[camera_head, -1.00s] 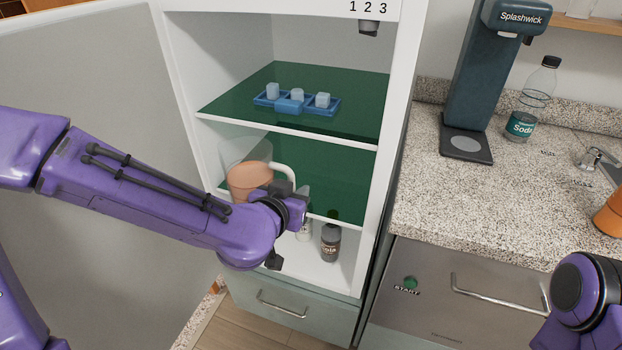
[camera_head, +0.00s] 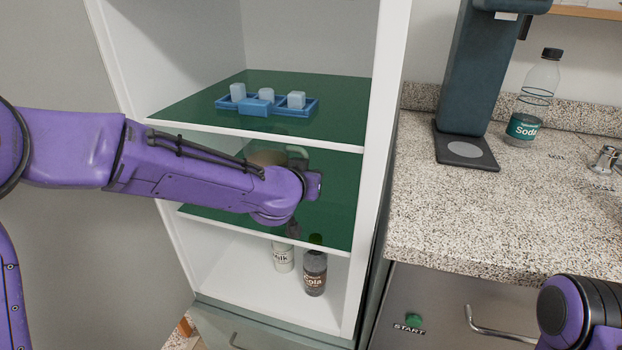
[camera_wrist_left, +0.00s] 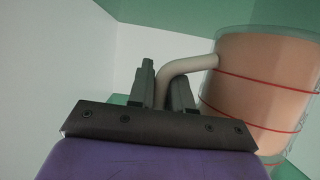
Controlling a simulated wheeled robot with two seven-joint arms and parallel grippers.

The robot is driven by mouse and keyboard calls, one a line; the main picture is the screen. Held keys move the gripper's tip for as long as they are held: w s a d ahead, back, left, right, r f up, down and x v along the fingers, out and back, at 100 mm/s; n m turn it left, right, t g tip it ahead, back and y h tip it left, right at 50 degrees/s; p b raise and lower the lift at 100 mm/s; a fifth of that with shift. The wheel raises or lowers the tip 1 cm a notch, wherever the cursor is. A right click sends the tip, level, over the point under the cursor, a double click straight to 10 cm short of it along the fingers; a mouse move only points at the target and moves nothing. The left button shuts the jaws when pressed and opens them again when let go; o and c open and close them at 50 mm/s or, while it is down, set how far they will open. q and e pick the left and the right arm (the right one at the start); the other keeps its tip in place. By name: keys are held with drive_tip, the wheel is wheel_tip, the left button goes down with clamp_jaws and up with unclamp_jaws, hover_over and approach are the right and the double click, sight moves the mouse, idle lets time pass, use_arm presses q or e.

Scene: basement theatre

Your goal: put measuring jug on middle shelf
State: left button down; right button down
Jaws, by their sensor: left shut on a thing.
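The measuring jug (camera_head: 268,158) is clear with orange-brown contents and a pale handle. In the head view it is inside the open fridge, mostly hidden behind my left arm, over the middle green shelf (camera_head: 335,205). In the left wrist view the jug (camera_wrist_left: 258,85) shows red marking lines and looks upright. My left gripper (camera_wrist_left: 163,88) is shut on its handle (camera_wrist_left: 180,68). The jug's base is hidden in the head view, so I cannot tell if it touches the shelf. Only part of my right arm shows at the lower right; its fingers are out of view.
The upper shelf (camera_head: 190,112) holds a blue ice tray (camera_head: 268,108) with pale cubes. A milk bottle (camera_head: 284,258) and a cola bottle (camera_head: 314,272) stand on the fridge floor. Right of the fridge is a speckled counter (camera_head: 430,215) with a drinks machine (camera_head: 478,75) and soda bottle (camera_head: 535,100).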

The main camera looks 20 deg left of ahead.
use_arm(q)
drive_tip(key=w, duration=0.4)
drive_tip(key=shift+w+d+r, duration=0.1)
drive_tip(key=shift+w+d, duration=0.05)
drive_tip(key=shift+w, duration=0.15)
drive_tip(key=shift+w+f, duration=0.15)
drive_tip(key=shift+f, duration=0.1)
wheel_tip(320, 180, down, 3)
drive_tip(key=shift+f+b, duration=0.1)
drive_tip(key=shift+b, duration=0.65)
drive_tip(key=c, duration=1.4)
unclamp_jaws()
drive_tip(key=shift+f, duration=0.1)
drive_tip(key=o, duration=0.4)
drive_tip(key=shift+c, duration=0.2)
